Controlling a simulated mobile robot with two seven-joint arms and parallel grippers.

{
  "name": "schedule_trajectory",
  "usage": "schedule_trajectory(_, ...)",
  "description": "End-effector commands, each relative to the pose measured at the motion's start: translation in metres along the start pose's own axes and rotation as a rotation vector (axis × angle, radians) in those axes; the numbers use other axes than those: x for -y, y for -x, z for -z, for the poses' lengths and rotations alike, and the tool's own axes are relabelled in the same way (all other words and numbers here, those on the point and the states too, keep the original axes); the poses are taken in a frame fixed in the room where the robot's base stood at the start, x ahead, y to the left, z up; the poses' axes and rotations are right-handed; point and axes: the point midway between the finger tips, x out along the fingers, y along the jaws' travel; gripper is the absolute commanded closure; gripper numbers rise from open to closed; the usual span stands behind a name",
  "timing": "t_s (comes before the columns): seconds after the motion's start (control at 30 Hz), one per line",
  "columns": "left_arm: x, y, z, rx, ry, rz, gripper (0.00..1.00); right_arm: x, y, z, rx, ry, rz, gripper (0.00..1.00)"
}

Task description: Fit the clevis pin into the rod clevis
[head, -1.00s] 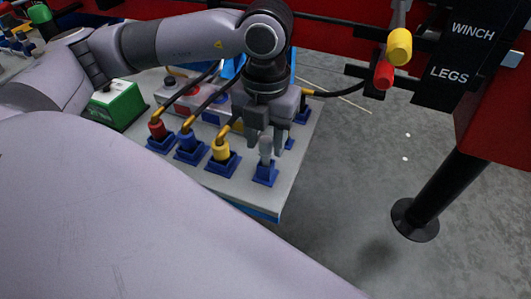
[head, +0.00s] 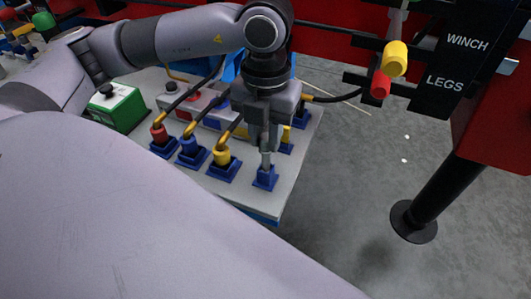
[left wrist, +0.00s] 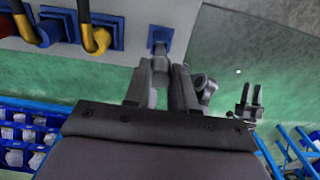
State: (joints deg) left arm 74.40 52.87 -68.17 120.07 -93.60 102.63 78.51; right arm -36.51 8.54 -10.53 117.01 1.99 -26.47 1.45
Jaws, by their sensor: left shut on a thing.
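A grey clevis pin (head: 266,160) stands upright in a blue holder (head: 265,180) near the front right corner of the pale bench top. My left gripper (head: 266,140) comes down from above and is shut on the pin's upper part. In the left wrist view the pin (left wrist: 160,66) shows between the fingers, with its blue holder (left wrist: 160,38) beyond. The pin's lower end is hidden in the holder. I cannot clearly make out the rod clevis. A dark two-pronged shape (left wrist: 248,102) shows in the left wrist view, but I cannot tell what it is. My right gripper is not identifiable.
Red (head: 159,135), blue (head: 188,147) and yellow (head: 222,156) hose plugs stand in blue sockets left of the pin. A green box (head: 117,107) is further left. A black panel (head: 455,60) marked WINCH and LEGS and a black leg (head: 440,195) stand right, with bare floor between.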

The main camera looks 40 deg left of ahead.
Motion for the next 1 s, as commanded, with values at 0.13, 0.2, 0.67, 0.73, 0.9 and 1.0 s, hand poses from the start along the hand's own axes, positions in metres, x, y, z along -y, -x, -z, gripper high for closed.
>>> schedule_trajectory(0.13,0.000,0.010,0.000,0.001,0.000,0.000,1.00,0.000,0.004,0.004,0.002,-0.001,0.000,0.57)
schedule_trajectory(0.2,0.000,0.013,0.000,0.000,0.000,0.000,1.00,0.001,0.006,0.006,0.002,-0.001,0.000,0.57)
schedule_trajectory(0.67,0.000,0.036,0.000,0.000,0.000,0.001,1.00,0.001,0.015,0.018,0.002,0.000,0.000,0.57)
schedule_trajectory(0.73,0.000,0.040,0.000,0.000,0.000,0.000,1.00,0.001,0.016,0.020,0.002,0.000,0.000,0.57)
schedule_trajectory(0.9,0.000,0.047,0.000,0.000,0.000,0.000,1.00,0.001,0.019,0.024,0.002,0.002,0.000,0.57)
schedule_trajectory(1.0,0.000,0.048,0.000,0.000,0.000,0.000,1.00,0.001,0.019,0.024,0.001,0.003,0.000,0.57)
